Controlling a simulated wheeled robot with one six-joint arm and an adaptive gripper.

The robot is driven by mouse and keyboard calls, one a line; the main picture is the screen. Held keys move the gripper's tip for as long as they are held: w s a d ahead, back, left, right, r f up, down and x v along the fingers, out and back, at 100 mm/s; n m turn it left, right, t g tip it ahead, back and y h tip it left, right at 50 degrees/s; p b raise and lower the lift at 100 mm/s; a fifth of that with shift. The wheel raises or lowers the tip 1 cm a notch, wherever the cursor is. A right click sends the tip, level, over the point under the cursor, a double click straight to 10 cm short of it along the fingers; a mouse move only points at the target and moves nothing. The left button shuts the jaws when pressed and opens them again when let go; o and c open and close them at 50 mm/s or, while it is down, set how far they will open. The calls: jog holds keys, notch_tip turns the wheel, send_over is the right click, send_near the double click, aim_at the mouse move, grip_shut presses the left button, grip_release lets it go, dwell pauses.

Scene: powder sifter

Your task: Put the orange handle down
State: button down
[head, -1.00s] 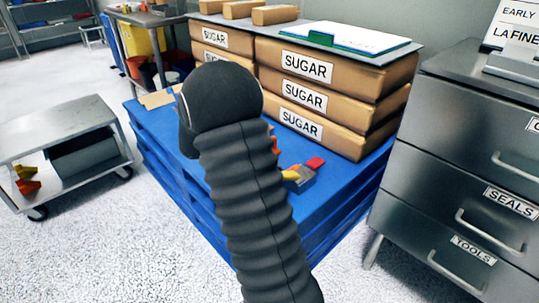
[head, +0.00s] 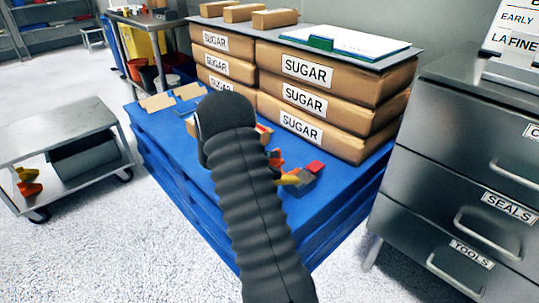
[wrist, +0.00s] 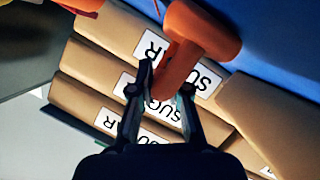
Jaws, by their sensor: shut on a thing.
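The orange handle (wrist: 200,38) is T-shaped and shows at the top of the wrist view, with its stem between my gripper's fingers. My gripper (wrist: 166,85) is shut on that stem. Blue pallet surface shows beyond the handle at the upper right. I cannot tell whether the handle touches the pallet. In the head view my dark sleeved arm hides the gripper and the handle.
A blue pallet (head: 222,195) carries stacked sugar bags (head: 330,95). Small red, yellow and grey items (head: 303,183) lie on it right of my arm. Two tan cards (head: 157,102) lie at its left. A steel drawer cabinet (head: 455,180) stands right, a cart (head: 60,130) left.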

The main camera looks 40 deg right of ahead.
jog(key=shift+f+b, duration=0.15)
jog(key=shift+b, duration=0.2)
jog(key=c, duration=1.1)
grip_release()
jog(key=shift+c, duration=0.2)
